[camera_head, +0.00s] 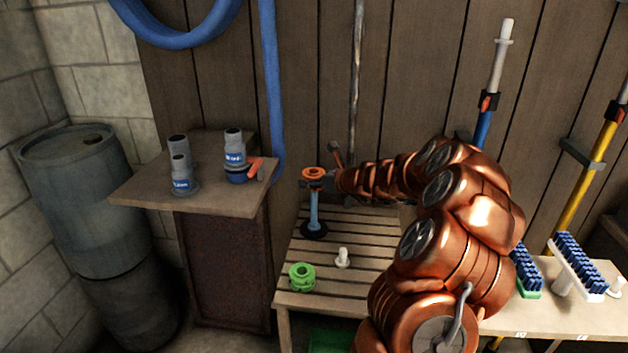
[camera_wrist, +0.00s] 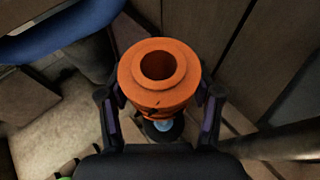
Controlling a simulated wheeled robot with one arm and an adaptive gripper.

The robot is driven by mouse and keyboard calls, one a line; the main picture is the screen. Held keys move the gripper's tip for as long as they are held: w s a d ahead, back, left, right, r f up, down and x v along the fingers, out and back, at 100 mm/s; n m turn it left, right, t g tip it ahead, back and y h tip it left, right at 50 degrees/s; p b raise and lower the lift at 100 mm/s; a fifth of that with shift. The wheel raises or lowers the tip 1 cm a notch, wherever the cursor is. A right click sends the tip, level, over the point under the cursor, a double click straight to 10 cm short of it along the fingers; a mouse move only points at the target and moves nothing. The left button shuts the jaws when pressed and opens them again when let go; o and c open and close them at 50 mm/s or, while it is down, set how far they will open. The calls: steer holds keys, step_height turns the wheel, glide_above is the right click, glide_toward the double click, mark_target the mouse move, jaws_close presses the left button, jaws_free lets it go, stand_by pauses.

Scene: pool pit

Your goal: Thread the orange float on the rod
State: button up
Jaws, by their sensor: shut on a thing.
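The orange float (camera_head: 313,173) is a ring with a central hole. My gripper (camera_head: 316,184) is shut on it, one finger on each side in the wrist view, where the float (camera_wrist: 160,78) faces the camera with its hole dark. The blue-grey rod (camera_head: 314,208) stands upright on a round black base on the slatted bench. The float is over the rod's top in the head view. In the wrist view a bit of blue rod (camera_wrist: 163,125) shows just under the float. The rod's tip is hidden, so I cannot tell whether it has entered the hole.
A green float (camera_head: 302,277) and a small white peg (camera_head: 342,258) sit on the slatted bench (camera_head: 362,240). A side table (camera_head: 145,190) at left holds several grey and blue fittings. A blue hose (camera_head: 270,90) hangs behind. Brushes (camera_head: 575,262) lie at right.

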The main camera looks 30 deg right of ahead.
mark_target(314, 193)
steer(key=shift+f, duration=0.55)
stand_by(0.6)
steer(key=shift+f+b, duration=0.3)
steer(key=shift+f, duration=0.05)
steer(key=shift+f, duration=0.35)
steer(key=shift+f+b, duration=0.35)
steer(key=shift+b, duration=0.1)
steer(key=shift+f, duration=0.35)
steer(key=shift+f+b, duration=0.35)
steer(key=shift+b, duration=0.05)
steer(key=shift+f, duration=0.35)
steer(key=shift+f+b, duration=0.35)
steer(key=shift+b, duration=0.05)
steer(key=shift+f, duration=0.4)
